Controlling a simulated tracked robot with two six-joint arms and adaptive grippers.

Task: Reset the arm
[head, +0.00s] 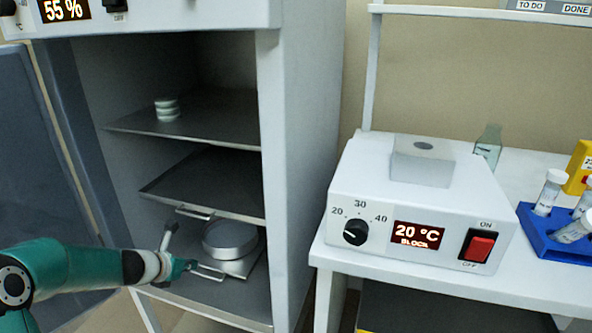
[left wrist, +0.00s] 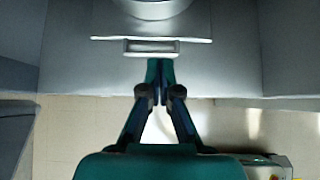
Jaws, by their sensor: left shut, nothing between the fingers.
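My left arm comes in from the left, and its gripper (head: 188,267) is at the lower front of the open cabinet (head: 293,150). In the left wrist view the two fingers (left wrist: 160,94) are shut together with nothing between them. They point at the handle (left wrist: 152,46) of the lowest tray, and a small gap seems to part them from it. In the head view this handle (head: 208,273) is just right of the fingertips. A round metal dish (head: 229,237) stands on the lowest tray (head: 243,267). My right gripper is not in view.
The cabinet door (head: 42,140) stands open at the left. A middle tray (head: 205,180) hangs just above the gripper, and a top shelf (head: 215,120) carries a small stack of dishes (head: 167,109). Right of the cabinet, a bench holds a block heater (head: 420,190) and a blue tube rack (head: 548,232).

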